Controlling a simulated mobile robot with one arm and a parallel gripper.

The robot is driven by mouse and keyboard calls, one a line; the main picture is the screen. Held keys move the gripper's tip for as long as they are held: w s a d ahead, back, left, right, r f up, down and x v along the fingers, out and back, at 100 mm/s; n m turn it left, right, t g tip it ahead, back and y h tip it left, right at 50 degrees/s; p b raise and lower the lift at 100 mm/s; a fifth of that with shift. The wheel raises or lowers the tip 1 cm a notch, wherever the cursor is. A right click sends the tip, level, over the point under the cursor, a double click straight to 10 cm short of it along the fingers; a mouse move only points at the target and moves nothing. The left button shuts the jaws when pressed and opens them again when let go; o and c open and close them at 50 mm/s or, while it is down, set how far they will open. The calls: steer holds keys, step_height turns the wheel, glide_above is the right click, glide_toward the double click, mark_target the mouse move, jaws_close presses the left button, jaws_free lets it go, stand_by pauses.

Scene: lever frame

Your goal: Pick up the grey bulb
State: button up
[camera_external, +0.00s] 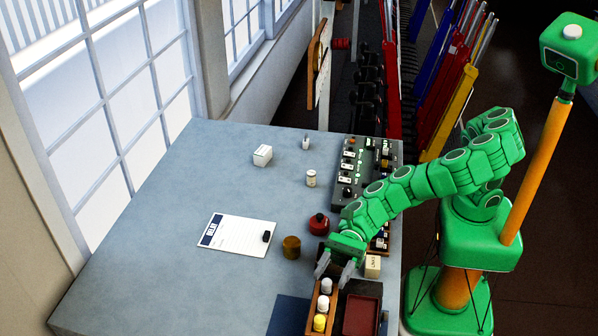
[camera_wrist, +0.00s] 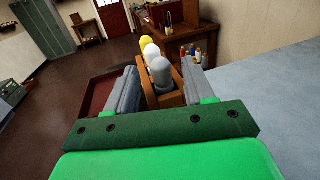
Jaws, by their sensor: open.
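The grey bulb (camera_wrist: 160,71) stands upright at the near end of a wooden rack (camera_wrist: 170,100) in the wrist view. It shows between my gripper's two fingers, apart from both. In the external view the bulb (camera_external: 326,286) is the rack's end bulb closest to my gripper. My gripper (camera_external: 335,274) is open and empty, with its fingers at that end of the rack (camera_external: 310,310). A white bulb (camera_wrist: 151,52) and a yellow bulb (camera_wrist: 146,40) stand in line behind the grey one.
A dark red tray (camera_external: 361,315) lies right beside the rack. A cream box (camera_external: 372,266), a red pot (camera_external: 319,224) and a brown jar (camera_external: 291,247) stand near my gripper. A switch panel (camera_external: 350,175) lies farther back. The table's left side is mostly clear around a paper sheet (camera_external: 235,237).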

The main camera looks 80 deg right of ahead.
mark_target(329, 279)
steer(key=shift+x, duration=1.55)
steer(key=shift+c, duration=0.5)
jaws_close()
